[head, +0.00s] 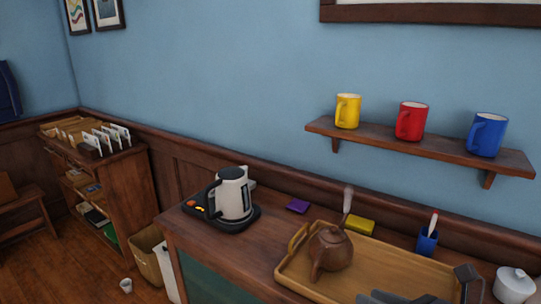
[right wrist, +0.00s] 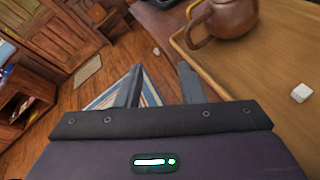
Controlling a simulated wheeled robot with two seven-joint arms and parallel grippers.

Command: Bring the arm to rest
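My right gripper (head: 420,287) shows at the lower right of the head view, over the front right part of the wooden tray. In the right wrist view its two fingers (right wrist: 160,84) stand apart with nothing between them. Past the fingers are the floor and a striped blue and cream patch. My left gripper is in neither view.
The tray (head: 377,257) on the counter holds a brown teapot (head: 333,247). A kettle (head: 233,195) stands left of it; a blue cup (head: 427,242) and white pot (head: 513,284) stand right. Yellow, red and blue mugs (head: 410,121) sit on the wall shelf.

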